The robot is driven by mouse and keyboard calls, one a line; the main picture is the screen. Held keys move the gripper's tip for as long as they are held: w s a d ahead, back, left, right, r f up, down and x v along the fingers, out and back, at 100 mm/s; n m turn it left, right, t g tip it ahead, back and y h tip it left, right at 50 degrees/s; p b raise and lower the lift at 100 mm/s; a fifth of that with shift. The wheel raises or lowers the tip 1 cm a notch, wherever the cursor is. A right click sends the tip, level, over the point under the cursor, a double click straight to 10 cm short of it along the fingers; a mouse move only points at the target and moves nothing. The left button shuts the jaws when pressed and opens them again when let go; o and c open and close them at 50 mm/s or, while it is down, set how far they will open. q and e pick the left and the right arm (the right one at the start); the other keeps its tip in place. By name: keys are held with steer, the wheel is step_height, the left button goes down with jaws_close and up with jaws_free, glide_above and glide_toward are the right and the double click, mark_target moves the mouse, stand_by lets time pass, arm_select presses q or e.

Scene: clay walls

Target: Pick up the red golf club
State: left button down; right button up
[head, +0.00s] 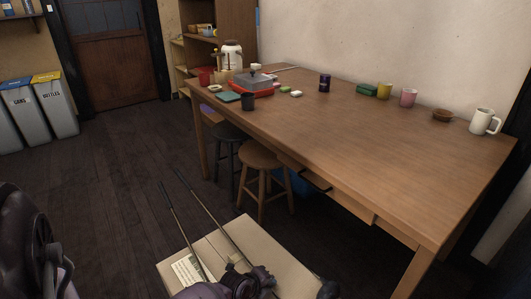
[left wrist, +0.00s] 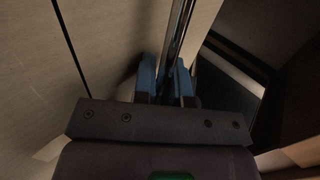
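Two thin golf club shafts show at the bottom of the head view, over a beige box-like surface (head: 268,262). One shaft (head: 186,232) is on the left; the other (head: 208,212) is on the right and runs down to my left gripper (head: 238,264). No red shows on either, and their heads are hidden or out of frame. In the left wrist view, my left gripper's blue fingertips (left wrist: 166,82) are close together with the right-hand shaft (left wrist: 180,38) between them, seemingly pressed on it. The other shaft (left wrist: 71,48) stands apart to the left. My right gripper is not in view.
A long wooden table (head: 380,160) with mugs and containers fills the right. Two stools (head: 262,160) (head: 229,132) stand at its near side. Grey bins (head: 52,108) stand at the far left. The dark floor (head: 115,160) between is clear.

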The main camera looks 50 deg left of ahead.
arm_select(q)
steer(key=shift+s+f, duration=0.1)
steer(key=shift+s, duration=0.05)
steer(key=shift+r, duration=0.2)
step_height(320, 180, up, 32)
steer(key=p, duration=1.6)
steer(key=shift+f, duration=0.15)
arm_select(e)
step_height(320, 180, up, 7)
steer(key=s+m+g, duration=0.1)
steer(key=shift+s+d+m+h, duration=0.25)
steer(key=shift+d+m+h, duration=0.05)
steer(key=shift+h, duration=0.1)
